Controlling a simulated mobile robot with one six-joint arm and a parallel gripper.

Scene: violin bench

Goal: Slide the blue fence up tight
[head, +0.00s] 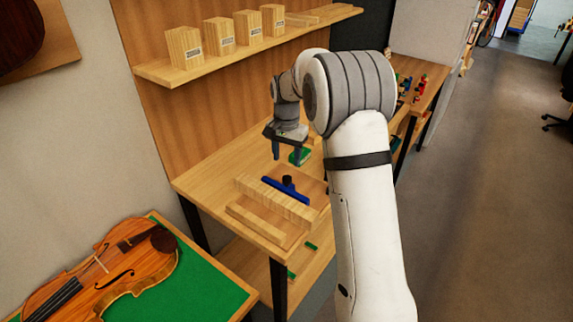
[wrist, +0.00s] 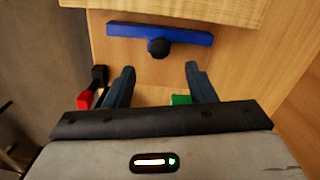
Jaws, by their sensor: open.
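The blue fence (head: 287,188) is a blue bar with a black knob, lying on the wooden bench beside a long pale wood block (head: 275,202). In the wrist view the blue fence (wrist: 185,37) runs across the top, close to the block's edge (wrist: 190,10). My gripper (head: 288,150) hangs above the bench, behind the fence in the head view. In the wrist view my gripper (wrist: 160,72) is open and empty, its fingers apart, with the knob roughly between their lines.
A green piece (head: 300,156) lies by my gripper. A red and black item (wrist: 88,90) shows at left in the wrist view. A violin (head: 100,270) lies on a green mat at the front left. A shelf (head: 240,55) with wooden blocks hangs above the bench.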

